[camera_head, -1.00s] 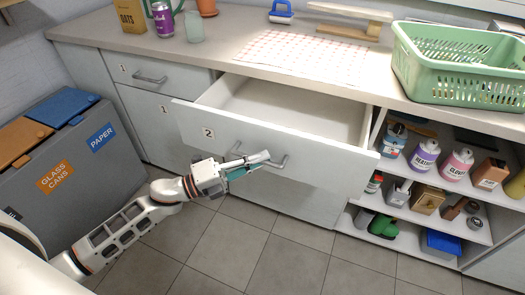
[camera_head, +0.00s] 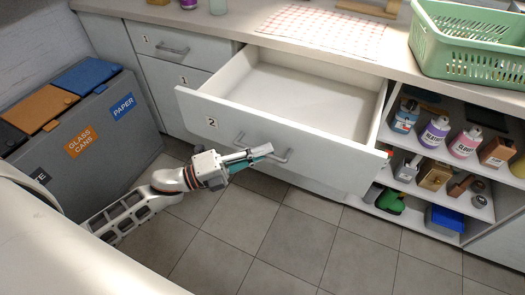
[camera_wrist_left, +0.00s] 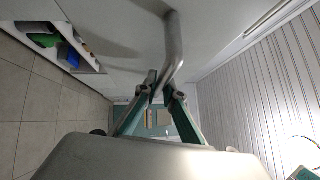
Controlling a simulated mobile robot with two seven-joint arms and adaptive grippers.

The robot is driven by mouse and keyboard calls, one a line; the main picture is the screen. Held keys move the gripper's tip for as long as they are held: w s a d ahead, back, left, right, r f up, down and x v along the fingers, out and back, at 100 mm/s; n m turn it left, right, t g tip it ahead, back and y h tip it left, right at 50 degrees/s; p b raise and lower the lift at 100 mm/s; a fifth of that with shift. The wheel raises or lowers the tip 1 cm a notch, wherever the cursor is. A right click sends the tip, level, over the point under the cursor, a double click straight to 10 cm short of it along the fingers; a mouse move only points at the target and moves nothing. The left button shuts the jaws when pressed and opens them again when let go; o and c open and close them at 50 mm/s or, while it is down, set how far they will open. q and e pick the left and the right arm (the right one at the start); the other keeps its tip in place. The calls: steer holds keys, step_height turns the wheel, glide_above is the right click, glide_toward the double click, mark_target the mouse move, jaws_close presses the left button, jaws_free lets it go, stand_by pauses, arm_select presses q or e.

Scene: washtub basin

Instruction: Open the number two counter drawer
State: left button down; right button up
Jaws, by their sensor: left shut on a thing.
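The number two counter drawer (camera_head: 290,135) is pulled out of the counter, and its empty inside shows. Its front bears a "2" label (camera_head: 212,122) at the left. A grey bar handle (camera_head: 283,158) runs across the drawer front, and it also shows in the left wrist view (camera_wrist_left: 174,45). My left gripper (camera_head: 262,152) is at this handle, with its fingers closed around the bar. In the left wrist view the two fingertips (camera_wrist_left: 161,90) meet at the handle's lower end.
Drawer and door labelled "1" (camera_head: 166,46) are shut at the left. Grey recycling bins (camera_head: 85,125) stand left of my arm. Open shelves (camera_head: 445,165) with bottles and boxes are at the right. A green basket (camera_head: 468,50) is on the counter. Tiled floor ahead is clear.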

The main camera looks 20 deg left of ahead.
arm_select(q)
steer(key=c, duration=2.1)
jaws_free()
steer(key=shift+c, duration=0.2)
steer(key=v, duration=1.2)
steer(key=shift+r, duration=0.1)
